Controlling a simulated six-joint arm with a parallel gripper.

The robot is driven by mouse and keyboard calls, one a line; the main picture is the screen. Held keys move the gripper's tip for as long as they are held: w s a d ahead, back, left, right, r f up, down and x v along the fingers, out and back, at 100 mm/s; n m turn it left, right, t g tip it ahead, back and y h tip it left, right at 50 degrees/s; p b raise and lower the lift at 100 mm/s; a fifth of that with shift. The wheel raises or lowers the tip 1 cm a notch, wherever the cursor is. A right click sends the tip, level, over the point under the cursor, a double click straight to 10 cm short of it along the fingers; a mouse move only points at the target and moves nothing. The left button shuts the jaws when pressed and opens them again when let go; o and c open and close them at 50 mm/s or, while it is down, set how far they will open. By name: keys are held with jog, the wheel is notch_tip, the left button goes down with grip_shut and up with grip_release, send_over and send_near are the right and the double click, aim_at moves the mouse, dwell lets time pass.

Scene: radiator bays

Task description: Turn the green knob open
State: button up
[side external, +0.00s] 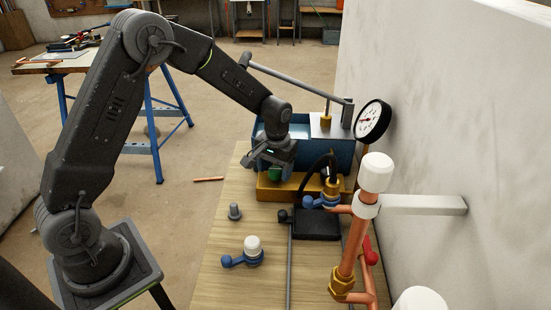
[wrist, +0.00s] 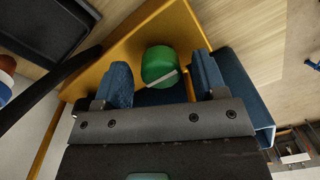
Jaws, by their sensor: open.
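The green knob (wrist: 158,66) shows in the wrist view between my two fingers, with a pale line across its lower edge. It sits at the yellow-and-blue unit, and in the side view the knob (side external: 275,174) shows just under my gripper, partly covered by it. My gripper (wrist: 162,82) is open, with a blue-grey finger on each side of the knob. There is a visible gap on both sides, so neither finger appears to touch it. In the side view my gripper (side external: 262,165) points down in front of the blue tank (side external: 335,155).
A pressure gauge (side external: 373,121) and a copper pipe (side external: 352,245) with white caps stand at the right by the wall. A black hose (wrist: 45,95) runs close by. A blue-handled valve (side external: 245,252) and a grey fitting (side external: 235,211) lie on the wooden table.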

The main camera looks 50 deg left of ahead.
aim_at(277, 170)
notch_tip(277, 170, up, 14)
jog(key=shift+d+f, duration=0.15)
jog(key=shift+d, duration=0.1)
jog(key=shift+w, duration=0.1)
